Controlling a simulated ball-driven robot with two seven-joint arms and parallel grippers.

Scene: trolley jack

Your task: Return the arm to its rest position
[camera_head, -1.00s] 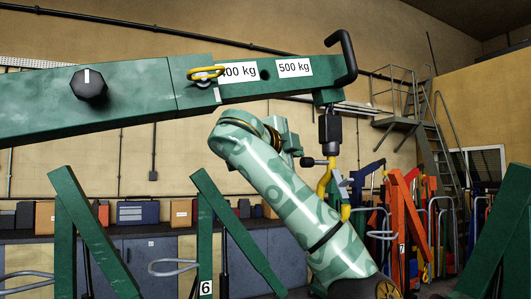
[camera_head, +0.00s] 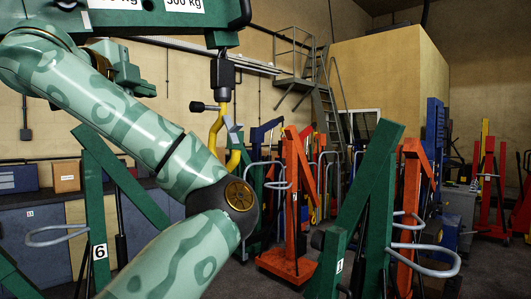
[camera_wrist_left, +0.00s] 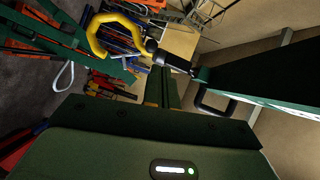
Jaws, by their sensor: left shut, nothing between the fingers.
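My left arm (camera_head: 140,125) is pale green with darker patches. It rises from the bottom to a dark elbow and runs up to the upper left. My left gripper (camera_head: 150,88) is small and partly behind the arm, left of the crane's hanging hook and apart from it. In the wrist view, the left gripper (camera_wrist_left: 164,88) has its dark green fingers together and empty. The yellow hook (camera_head: 217,133) hangs from the green boom (camera_head: 160,19). It also shows in the wrist view (camera_wrist_left: 97,35), beyond and left of the fingers. My right gripper is out of view.
A green frame (camera_head: 360,210) with a grey handle stands in front at right. Another green frame marked 6 (camera_head: 95,205) stands at left. Orange cranes (camera_head: 292,210) stand behind. Cabinets (camera_head: 40,215) line the left wall. Stairs (camera_head: 328,115) are at the back.

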